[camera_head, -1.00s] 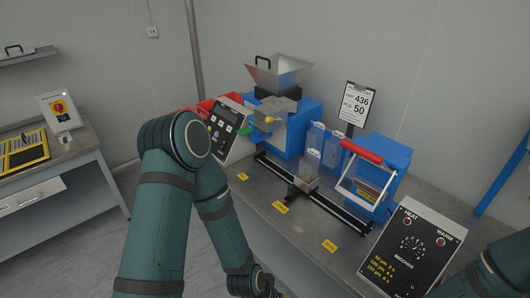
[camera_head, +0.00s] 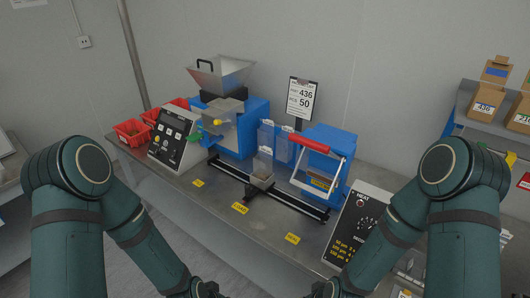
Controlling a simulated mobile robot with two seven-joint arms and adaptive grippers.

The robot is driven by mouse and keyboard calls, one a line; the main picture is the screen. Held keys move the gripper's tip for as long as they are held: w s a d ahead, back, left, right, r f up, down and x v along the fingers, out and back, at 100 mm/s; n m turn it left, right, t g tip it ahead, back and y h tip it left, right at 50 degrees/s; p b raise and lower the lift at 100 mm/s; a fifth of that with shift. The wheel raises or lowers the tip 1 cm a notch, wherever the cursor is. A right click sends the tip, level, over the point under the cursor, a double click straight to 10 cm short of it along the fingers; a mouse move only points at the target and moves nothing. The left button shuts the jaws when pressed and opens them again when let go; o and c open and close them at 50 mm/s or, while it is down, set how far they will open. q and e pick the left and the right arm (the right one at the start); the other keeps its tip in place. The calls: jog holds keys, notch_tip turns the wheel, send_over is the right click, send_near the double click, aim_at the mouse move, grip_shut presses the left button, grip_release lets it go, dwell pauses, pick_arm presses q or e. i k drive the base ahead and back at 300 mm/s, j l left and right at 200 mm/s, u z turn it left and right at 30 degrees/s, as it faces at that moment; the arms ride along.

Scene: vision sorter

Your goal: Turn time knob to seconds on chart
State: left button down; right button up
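The heat control panel (camera_head: 350,236) is a black sloped box at the front right of the bench. It carries a time dial (camera_head: 368,226) with marks around it and yellow text listing seconds below. My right arm hides its right part, so I cannot tell the knob's setting. The chart sign (camera_head: 304,98) stands behind the machine and reads 436 and 50. My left gripper (camera_head: 207,290) is at the bottom edge, in front of the bench, mostly cut off. My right gripper (camera_head: 325,290) is at the bottom edge, below the panel, also mostly cut off.
A blue machine with a metal hopper (camera_head: 222,72) stands at the back. A blue sealer with a red handle (camera_head: 302,145) is right of it. A black rail (camera_head: 290,200) crosses the bench (camera_head: 215,205). Red bins (camera_head: 131,132) are at left, shelved boxes (camera_head: 488,103) at right.

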aim_at(367, 227)
jog(key=k+l+z, duration=0.1)
jog(key=z, duration=0.6)
jog(key=l, duration=0.05)
